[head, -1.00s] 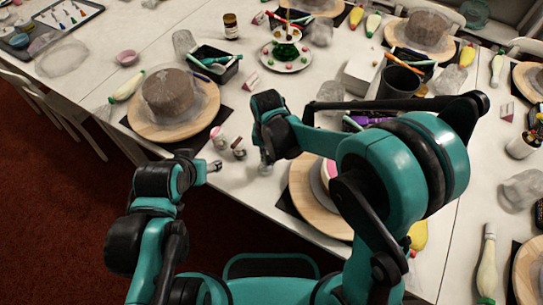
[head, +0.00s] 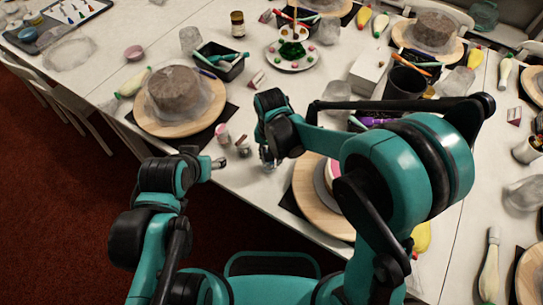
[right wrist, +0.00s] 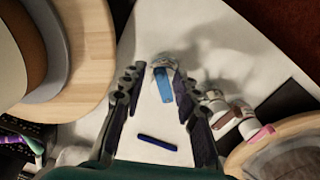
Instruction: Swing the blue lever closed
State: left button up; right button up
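A blue lever (right wrist: 165,85) shows in the right wrist view as a flat blue strip on a small whitish, rounded object (right wrist: 161,67). It lies between the far ends of my right gripper's fingers (right wrist: 155,90). Those fingers are spread apart, and contact with the lever cannot be told. In the head view my right gripper (head: 268,158) is low over the table near its front edge and hides the lever. My left gripper (head: 218,163) is off to the left near the table edge; its fingers are too small to read.
Two small pinkish-and-white items (head: 222,134) (head: 243,148) stand beside my right gripper. A round wooden turntable (head: 315,195) is close on its right; another with a wrapped brown cake (head: 174,91) is at left. A dark blue bar (right wrist: 157,142) shows between the finger bases.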

notch_tip(320, 180, up, 12)
dwell(0.6)
dwell(0.4)
jog(key=s+d+n+t, duration=0.1)
jog(key=s+d+t, duration=0.1)
jog(key=d, duration=0.4)
jog(key=s+d+t, duration=0.2)
jog(key=s+d, duration=0.2)
jog(key=d, duration=0.2)
jog(key=s+d+r+n+t, duration=0.1)
jog(key=s+d+t, duration=0.2)
jog(key=d, duration=0.4)
jog(key=shift+s+n, duration=0.2)
jog(key=shift+n, duration=0.1)
